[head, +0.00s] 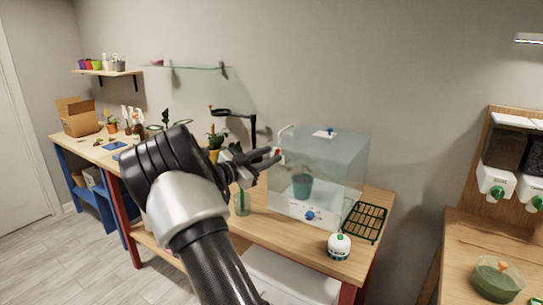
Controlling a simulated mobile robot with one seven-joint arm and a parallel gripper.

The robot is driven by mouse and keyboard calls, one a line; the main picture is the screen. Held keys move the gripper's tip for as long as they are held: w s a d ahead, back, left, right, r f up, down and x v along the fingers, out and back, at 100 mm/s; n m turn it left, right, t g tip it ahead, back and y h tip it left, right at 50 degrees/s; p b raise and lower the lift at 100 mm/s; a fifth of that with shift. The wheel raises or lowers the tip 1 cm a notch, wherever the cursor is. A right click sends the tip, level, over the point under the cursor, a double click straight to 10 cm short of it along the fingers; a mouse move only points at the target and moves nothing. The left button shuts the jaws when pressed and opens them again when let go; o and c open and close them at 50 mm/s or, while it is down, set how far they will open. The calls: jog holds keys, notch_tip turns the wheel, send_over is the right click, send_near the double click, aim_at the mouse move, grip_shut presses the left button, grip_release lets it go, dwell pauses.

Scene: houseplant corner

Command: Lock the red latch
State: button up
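The red latch (277,152) is a small red spot on a white fitting at the left side of the clear glass box (335,165). It is partly hidden by my gripper. My gripper (274,157) reaches in from the left with its dark fingertips at the latch. I cannot tell whether they touch it or whether the fingers are closed on it. The box has a white base with a blue knob (309,215), and a teal pot (301,185) stands inside it.
A green rack (364,222) and a white round container (339,246) stand on the wooden table right and front of the box. A green glass jar (242,203) and potted plants stand left. Dispensers (495,181) hang at the far right.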

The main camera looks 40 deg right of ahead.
jog(key=shift+w+d, duration=0.2)
jog(key=shift+d, duration=0.65)
jog(key=shift+c, duration=0.4)
grip_shut()
jog(key=n+p, duration=0.1)
jog(key=w+n+p, duration=0.1)
jog(key=n, duration=0.1)
jog(key=n+p, duration=0.1)
jog(key=p, duration=0.1)
jog(key=shift+w+a+n+h, duration=0.15)
jog(key=shift+a+n+h, duration=0.15)
jog(key=shift+h, duration=0.1)
jog(key=shift+o, duration=0.4)
grip_release()
